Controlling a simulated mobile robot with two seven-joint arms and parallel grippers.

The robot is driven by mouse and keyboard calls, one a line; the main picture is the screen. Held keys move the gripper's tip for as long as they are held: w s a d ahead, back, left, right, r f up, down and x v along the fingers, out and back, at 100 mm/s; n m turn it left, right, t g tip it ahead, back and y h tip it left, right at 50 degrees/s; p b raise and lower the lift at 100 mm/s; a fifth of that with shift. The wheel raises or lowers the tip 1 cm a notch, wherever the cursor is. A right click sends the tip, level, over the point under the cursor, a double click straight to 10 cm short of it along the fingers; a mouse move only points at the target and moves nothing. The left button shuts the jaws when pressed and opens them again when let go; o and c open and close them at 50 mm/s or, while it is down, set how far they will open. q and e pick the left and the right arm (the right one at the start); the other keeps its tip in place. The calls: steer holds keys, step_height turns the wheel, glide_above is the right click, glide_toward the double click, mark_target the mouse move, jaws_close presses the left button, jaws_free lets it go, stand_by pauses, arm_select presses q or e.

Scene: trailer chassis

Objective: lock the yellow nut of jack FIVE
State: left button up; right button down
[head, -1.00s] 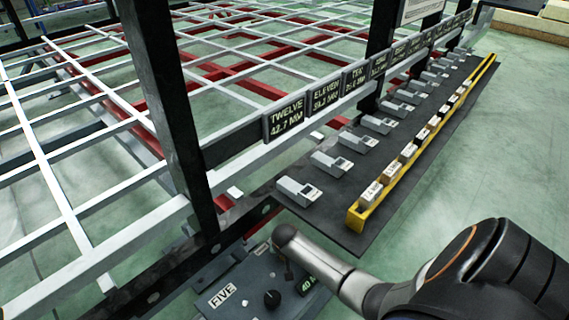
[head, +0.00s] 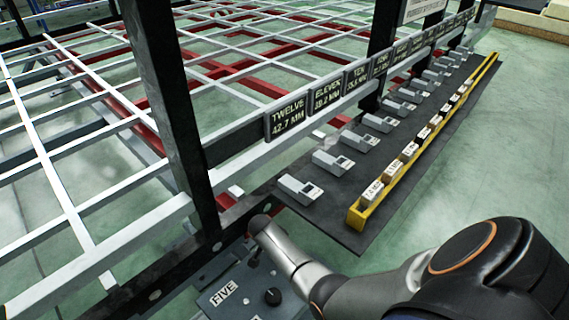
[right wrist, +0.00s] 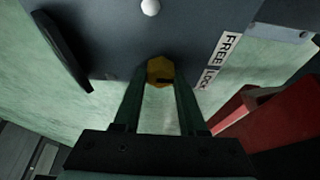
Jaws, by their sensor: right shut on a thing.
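The jack FIVE unit is a grey-blue box with a white FIVE label (head: 223,293) and a black knob (head: 272,297), at the bottom of the head view. In the right wrist view the yellow nut (right wrist: 160,70) sits under the unit's dark face, beside a FREE/LOCK label (right wrist: 217,62). A dark mark or slot shows on the nut. My right gripper (right wrist: 160,88) has its two fingers on either side of the nut, shut on it. In the head view my right arm reaches in from the right and hides part of the unit. My left gripper is not in view.
A black frame post (head: 170,110) and rail stand just left of the unit. A dark board (head: 345,233) with several grey blocks and a yellow tray (head: 357,216) lies beyond my arm. A red part (right wrist: 240,118) is close to the gripper's right in the wrist view.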

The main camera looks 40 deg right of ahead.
steer(key=m+b, duration=0.1)
steer(key=m, duration=0.1)
steer(key=m+g+b, duration=0.1)
steer(key=m, duration=0.1)
steer(key=shift+w+f+g, duration=0.1)
steer(key=shift+f+g, duration=0.05)
steer(key=shift+g, duration=0.15)
steer(key=shift+m+g+y+b, duration=0.3)
steer(key=shift+m+b, duration=0.35)
steer(key=shift+m, duration=0.25)
steer(key=shift+c, duration=2.3)
jaws_free()
steer(key=shift+r, duration=0.25)
steer(key=p+v, duration=0.4)
steer(key=v, duration=0.3)
